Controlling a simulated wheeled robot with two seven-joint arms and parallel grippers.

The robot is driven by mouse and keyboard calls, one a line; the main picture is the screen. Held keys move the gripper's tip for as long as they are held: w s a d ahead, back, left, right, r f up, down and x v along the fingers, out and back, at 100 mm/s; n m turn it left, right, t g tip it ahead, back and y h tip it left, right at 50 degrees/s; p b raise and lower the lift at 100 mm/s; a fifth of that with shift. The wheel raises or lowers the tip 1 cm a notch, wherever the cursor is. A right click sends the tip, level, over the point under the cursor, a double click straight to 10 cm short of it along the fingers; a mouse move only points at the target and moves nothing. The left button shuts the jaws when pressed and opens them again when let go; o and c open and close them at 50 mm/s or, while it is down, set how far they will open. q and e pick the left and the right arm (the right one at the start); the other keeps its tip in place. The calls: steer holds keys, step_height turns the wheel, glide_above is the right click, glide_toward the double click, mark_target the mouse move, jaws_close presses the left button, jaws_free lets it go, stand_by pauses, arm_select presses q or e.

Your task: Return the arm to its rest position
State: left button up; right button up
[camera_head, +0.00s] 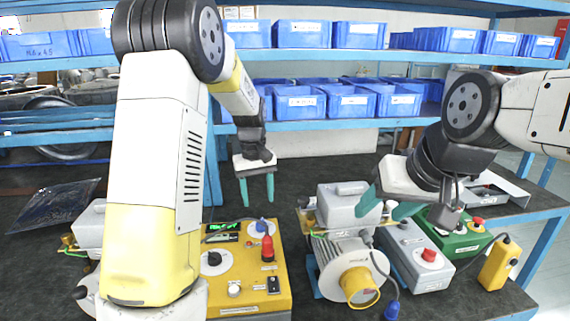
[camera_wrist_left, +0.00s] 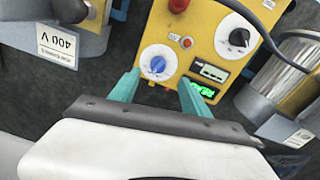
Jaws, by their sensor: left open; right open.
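My left gripper (camera_head: 257,189) hangs with its teal fingers pointing down above the far edge of the yellow control box (camera_head: 245,289). Its fingers are apart with nothing between them; in the left wrist view the open fingers (camera_wrist_left: 158,97) show over the same box (camera_wrist_left: 199,17), near its blue knob (camera_wrist_left: 158,62) and lit green display (camera_wrist_left: 202,91). My right gripper (camera_head: 388,207) is at the right, open and empty, with its teal fingers in front of the grey blower (camera_head: 343,200). I cannot tell whether they touch it.
A grey box with a red button (camera_head: 430,256), a green box (camera_head: 462,240) and a yellow pendant (camera_head: 499,264) stand at the right. Blue shelves (camera_head: 310,54) with blue bins rise behind the bench. Dark bench top (camera_head: 306,172) is clear behind the yellow box.

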arm_select(q)
steer(key=s+a+r+m+t+h, duration=0.2)
steer(key=s+r+t, duration=0.1)
steer(key=s+r, duration=0.95)
steer(key=s+r+m+t, duration=0.1)
steer(key=s+m+t, duration=0.1)
steer(key=s, duration=1.1)
steer(key=shift+s+r+m+t, duration=0.15)
steer(key=shift+r+m+t, duration=0.15)
steer(key=shift+r+t, duration=0.1)
